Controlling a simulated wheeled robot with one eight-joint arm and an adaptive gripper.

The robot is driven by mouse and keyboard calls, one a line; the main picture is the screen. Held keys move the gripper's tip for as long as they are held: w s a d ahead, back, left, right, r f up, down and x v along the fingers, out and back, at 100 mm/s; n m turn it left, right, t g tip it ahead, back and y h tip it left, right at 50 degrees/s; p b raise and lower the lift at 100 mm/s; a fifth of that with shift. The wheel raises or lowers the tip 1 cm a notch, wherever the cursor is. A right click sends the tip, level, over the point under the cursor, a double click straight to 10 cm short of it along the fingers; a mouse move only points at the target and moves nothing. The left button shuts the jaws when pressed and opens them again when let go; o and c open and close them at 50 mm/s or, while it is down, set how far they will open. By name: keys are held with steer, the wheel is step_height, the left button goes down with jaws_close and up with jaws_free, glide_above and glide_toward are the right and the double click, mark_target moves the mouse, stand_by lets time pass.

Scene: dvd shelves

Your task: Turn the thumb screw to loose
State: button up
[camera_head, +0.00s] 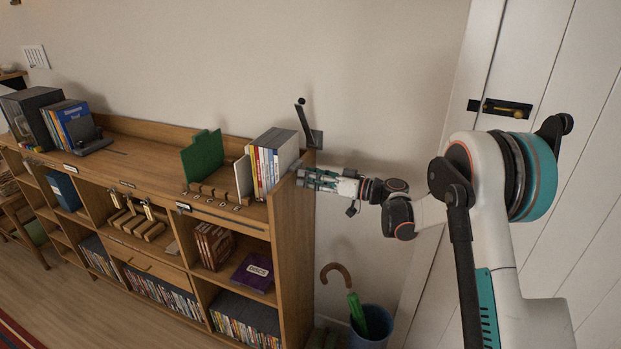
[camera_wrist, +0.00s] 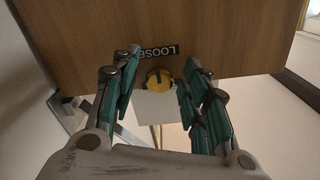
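The thumb screw (camera_wrist: 159,78) is a round yellow knob on the wooden end panel (camera_wrist: 190,25) of the shelf, in the wrist view. A dark label (camera_wrist: 160,51) reading "LOOSE" appears upside down just above it. My gripper (camera_wrist: 158,72) is open, with one finger on each side of the knob and gaps showing between fingers and knob. In the head view my gripper (camera_head: 306,178) is at the right end of the bookshelf (camera_head: 291,240). The knob is not discernible in the head view.
A black lever-like piece (camera_head: 301,115) rises at the shelf's right end. Books (camera_head: 270,165) and a green divider (camera_head: 203,155) stand on top nearby. A blue bin (camera_head: 371,330) with an umbrella stands on the floor below my arm. A white door (camera_head: 555,90) is at right.

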steer(key=v, duration=1.2)
steer(key=shift+r, duration=0.15)
steer(key=s+r+m+h, duration=0.3)
steer(key=s+r+h, duration=0.1)
steer(key=s, duration=0.4)
steer(key=s+r+m+h, duration=0.2)
steer(key=s+r+h, duration=0.15)
steer(key=s, duration=0.45)
steer(key=s+d+f+m+h, duration=0.1)
steer(key=s+d+h, duration=0.2)
steer(key=s, duration=0.5)
steer(key=s+d+f+m+h, duration=0.1)
steer(key=s+d+m+h, duration=0.1)
steer(key=s+d, duration=0.3)
steer(key=s+d+f+m+t+h, duration=0.1)
steer(key=s+d+h, duration=0.3)
steer(key=s, duration=0.7)
steer(key=shift+f+m, duration=0.3)
steer(key=shift+m, duration=0.1)
